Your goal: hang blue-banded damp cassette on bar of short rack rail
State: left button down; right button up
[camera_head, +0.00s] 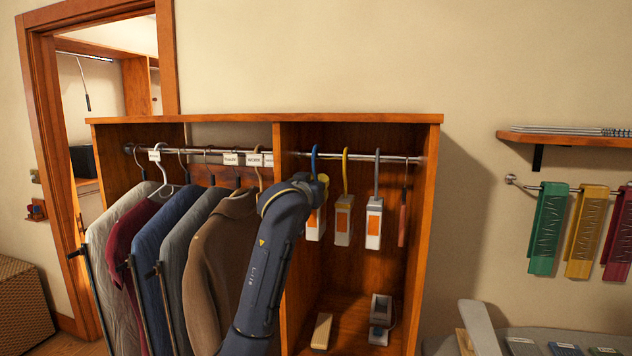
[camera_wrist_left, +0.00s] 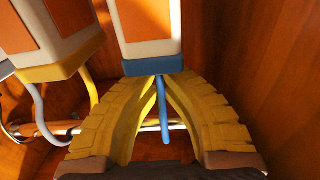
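The blue-banded cassette (camera_head: 315,226) is a white box with an orange panel, a blue band and a blue hook; its band shows large in the left wrist view (camera_wrist_left: 153,66). In the head view my left arm hides part of the cassette. My right gripper is not in view.
A yellow-hooked cassette (camera_head: 343,222) and a grey-hooked one (camera_head: 374,224) hang close to the right, then a thin reddish item (camera_head: 403,218). Garments (camera_head: 165,260) hang left of the divider. Two small boxes, one pale (camera_head: 321,331), one grey (camera_head: 380,322), stand on the bay floor.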

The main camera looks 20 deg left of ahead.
pick_arm(q)
jog(key=c, duration=1.5)
grip_release()
jog(key=shift+s, duration=0.1)
